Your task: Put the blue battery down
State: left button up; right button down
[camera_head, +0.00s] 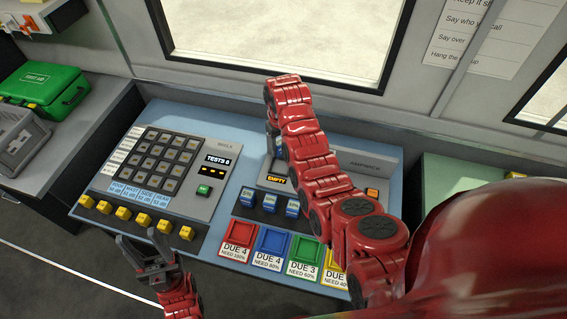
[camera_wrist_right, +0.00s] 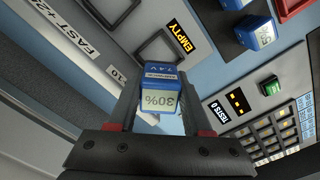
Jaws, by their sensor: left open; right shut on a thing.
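The blue battery (camera_wrist_right: 159,92) with a 30% label is between the fingers of my right gripper (camera_wrist_right: 162,80), which is shut on it. In the right wrist view it shows in front of the grey panel with square frames; whether it touches the panel I cannot tell. In the head view my right gripper (camera_head: 273,140) is over the right-hand device, and my arm hides most of the battery there. My left gripper (camera_head: 148,252) is open and empty near the front edge of the blue desk, below the yellow pieces.
Several blue batteries stand in a row (camera_head: 270,202) below the EMPTY display (camera_head: 277,179). Red (camera_head: 239,233), blue (camera_head: 273,241) and green (camera_head: 306,249) trays with DUE cards lie in front. The test panel (camera_head: 160,170) and yellow pieces (camera_head: 122,213) are at left.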

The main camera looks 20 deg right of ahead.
aim_at(281, 154)
notch_tip(281, 154, down, 2)
jog(key=shift+f+p, duration=0.2)
jog(key=shift+p, duration=0.4)
jog(key=shift+d+f, duration=0.1)
jog(key=shift+f, duration=0.35)
jog(key=shift+f+p, duration=0.35)
jog(key=shift+f, duration=0.1)
notch_tip(281, 154, down, 2)
jog(key=shift+f, duration=0.45)
jog(key=shift+f, duration=0.1)
jog(key=shift+f+b, duration=0.4)
jog(key=shift+f, duration=0.15)
jog(key=shift+c, duration=1.6)
grip_release()
